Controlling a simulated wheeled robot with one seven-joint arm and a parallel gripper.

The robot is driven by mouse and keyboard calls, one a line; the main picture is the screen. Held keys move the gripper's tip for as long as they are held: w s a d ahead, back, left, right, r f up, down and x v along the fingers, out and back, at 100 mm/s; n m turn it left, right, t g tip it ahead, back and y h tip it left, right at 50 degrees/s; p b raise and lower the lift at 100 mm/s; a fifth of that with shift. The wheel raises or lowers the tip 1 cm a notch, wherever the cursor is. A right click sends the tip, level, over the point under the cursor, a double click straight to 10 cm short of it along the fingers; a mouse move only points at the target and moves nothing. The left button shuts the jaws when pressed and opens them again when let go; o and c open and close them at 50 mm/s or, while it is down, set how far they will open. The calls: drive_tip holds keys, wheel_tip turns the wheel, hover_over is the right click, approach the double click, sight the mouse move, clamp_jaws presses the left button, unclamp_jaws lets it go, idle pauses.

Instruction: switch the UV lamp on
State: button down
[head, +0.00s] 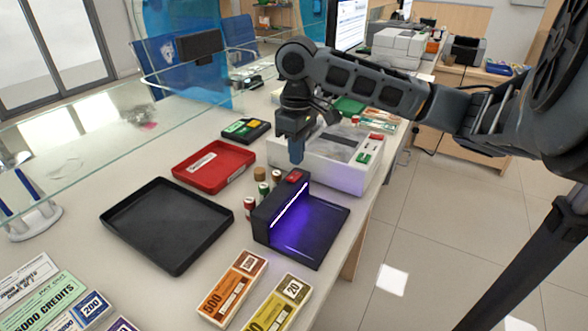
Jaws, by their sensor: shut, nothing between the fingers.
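The UV lamp (268,215) is a black box with a flat dark base plate, standing near the counter's right edge. A bright violet strip (290,206) glows along its side and casts purple light on the base plate (325,225). A red switch (295,176) sits on top of the lamp, at its far end. My gripper (296,158) points down with its fingers shut and empty. Its tips are just above the red switch, apparently with a small gap. The exact position of the switch's rocker is too small to tell.
A white machine (350,178) stands close behind my gripper. Small cylinders (262,190) stand left of the lamp. A red tray (214,165) and a black tray (166,222) lie further left. Banknote bundles (233,290) lie in front. A glass screen (120,125) runs along the left.

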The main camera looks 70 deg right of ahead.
sight(297, 173)
wheel_tip(297, 173, up, 4)
drive_tip(key=p, duration=0.3)
idle(0.6)
